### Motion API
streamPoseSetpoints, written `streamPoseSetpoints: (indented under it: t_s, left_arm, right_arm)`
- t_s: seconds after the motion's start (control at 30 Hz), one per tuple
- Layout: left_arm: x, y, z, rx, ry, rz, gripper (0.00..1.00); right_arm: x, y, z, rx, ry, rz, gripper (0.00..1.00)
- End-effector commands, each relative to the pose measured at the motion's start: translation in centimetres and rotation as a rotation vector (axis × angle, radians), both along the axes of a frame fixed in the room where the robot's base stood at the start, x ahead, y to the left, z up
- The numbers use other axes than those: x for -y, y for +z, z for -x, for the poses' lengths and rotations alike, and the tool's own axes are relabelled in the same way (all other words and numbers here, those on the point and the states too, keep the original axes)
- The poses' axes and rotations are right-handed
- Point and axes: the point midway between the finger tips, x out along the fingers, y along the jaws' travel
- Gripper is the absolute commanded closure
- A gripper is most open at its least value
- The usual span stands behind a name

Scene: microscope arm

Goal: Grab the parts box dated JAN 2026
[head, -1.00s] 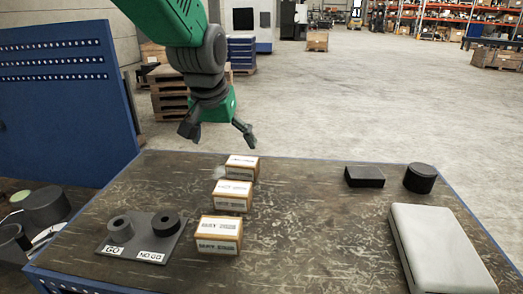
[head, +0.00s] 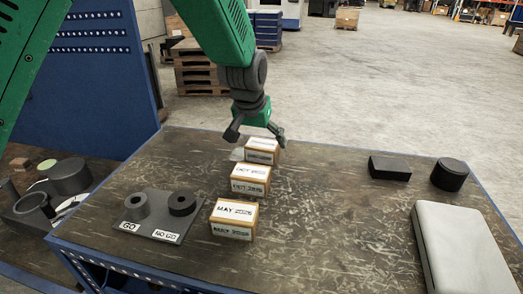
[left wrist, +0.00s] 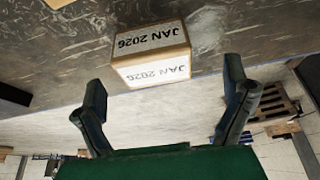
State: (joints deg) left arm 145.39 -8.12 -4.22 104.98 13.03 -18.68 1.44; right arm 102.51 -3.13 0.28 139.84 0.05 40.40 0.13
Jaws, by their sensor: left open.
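The parts box marked JAN 2026 (left wrist: 150,52) is a small light-brown box with white labels. It shows in the left wrist view ahead of my left gripper (left wrist: 164,78), between the two fingertips. In the head view it appears to be the farthest box (head: 262,151) of a row of three, its label too small to read. My left gripper (head: 257,136) is open, just above and behind this box, its fingers spread to either side. The middle box (head: 250,180) has a label I cannot read surely. The nearest box (head: 234,220) reads MAY, its year blurred. My right gripper is not in view.
A dark plate (head: 150,222) with GO and NO GO cylinders lies left of the boxes on the worn table (head: 330,215). A black block (head: 389,168), a black cylinder (head: 449,175) and a grey flat case (head: 462,250) lie on the right. The table's middle is clear.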

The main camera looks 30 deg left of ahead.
Motion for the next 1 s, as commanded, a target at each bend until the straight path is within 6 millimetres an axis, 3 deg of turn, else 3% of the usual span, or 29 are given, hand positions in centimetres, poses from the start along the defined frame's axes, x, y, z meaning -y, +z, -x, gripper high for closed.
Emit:
streamPoseSetpoints:
  t_s: [0.2, 0.53, 0.57, 0.7, 0.73, 1.0]
  left_arm:
    - [0.0, -3.1, -1.4, -0.005, 0.001, -0.001, 0.07]
    - [-0.1, -3.7, -1.7, -0.001, 0.0, -0.001, 0.07]
    - [-0.1, -3.7, -1.7, -0.001, 0.0, -0.001, 0.14]
    - [-0.2, -3.8, -1.7, -0.002, 0.0, 0.0, 0.63]
    - [-0.2, -3.8, -1.7, -0.002, 0.0, 0.0, 0.72]
    - [-0.1, -3.7, -1.8, -0.001, 0.0, -0.001, 0.72]
  right_arm:
    - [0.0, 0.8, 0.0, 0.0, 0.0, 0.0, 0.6]
    - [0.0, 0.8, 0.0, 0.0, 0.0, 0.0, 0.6]
    - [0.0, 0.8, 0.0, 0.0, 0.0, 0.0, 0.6]
    - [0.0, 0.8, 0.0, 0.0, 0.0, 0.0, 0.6]
    - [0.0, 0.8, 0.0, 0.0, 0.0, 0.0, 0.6]
    - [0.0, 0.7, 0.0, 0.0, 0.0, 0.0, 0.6]
